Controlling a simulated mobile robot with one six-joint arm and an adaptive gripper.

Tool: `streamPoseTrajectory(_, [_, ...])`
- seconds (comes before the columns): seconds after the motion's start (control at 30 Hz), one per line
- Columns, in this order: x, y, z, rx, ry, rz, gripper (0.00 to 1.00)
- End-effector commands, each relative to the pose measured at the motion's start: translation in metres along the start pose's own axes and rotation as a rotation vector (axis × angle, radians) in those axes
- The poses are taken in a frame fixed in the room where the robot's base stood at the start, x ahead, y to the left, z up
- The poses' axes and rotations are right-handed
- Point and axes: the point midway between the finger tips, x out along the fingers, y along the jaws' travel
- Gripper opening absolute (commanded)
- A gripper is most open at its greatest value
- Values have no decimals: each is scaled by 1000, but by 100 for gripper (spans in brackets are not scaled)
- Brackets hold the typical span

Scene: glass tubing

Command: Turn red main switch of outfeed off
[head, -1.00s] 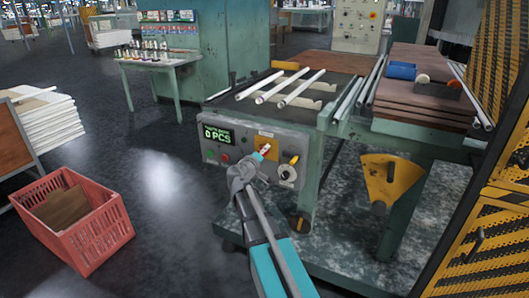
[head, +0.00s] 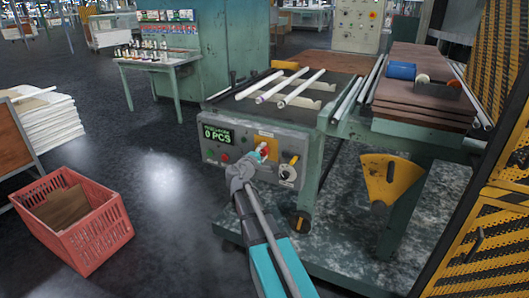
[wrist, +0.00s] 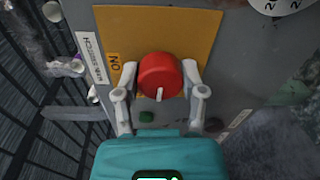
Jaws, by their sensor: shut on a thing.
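The red main switch (wrist: 160,75) is a round red knob on a yellow plate (wrist: 205,35), with a white mark pointing down in the wrist view. A label reading ON, seen turned, is on the plate to the knob's left. My gripper (wrist: 160,88) is shut on the knob, one pale finger at each side. In the head view my gripper (head: 262,153) reaches the front of the grey control panel (head: 222,175), and a little of the red knob (head: 265,148) shows beside it. The panel's green display reads 0 PCS.
A yellow-handled selector (head: 293,160) and a white dial (head: 288,174) sit right of the switch. White tubes (head: 300,88) lie on the table above. A red crate (head: 95,235) stands on the floor at left.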

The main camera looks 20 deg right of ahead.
Motion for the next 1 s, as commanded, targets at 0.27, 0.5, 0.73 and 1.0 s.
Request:
streamPoseTrajectory(0.27, [-2,-1,-2,-2,6,-2,6])
streamPoseTrajectory(0.5, [-2,-1,-1,-1,5,-2,79])
streamPoseTrajectory(0.73, [-1,0,-1,-2,2,-1,88])
streamPoseTrajectory(1.0, [-2,0,0,-2,1,0,88])
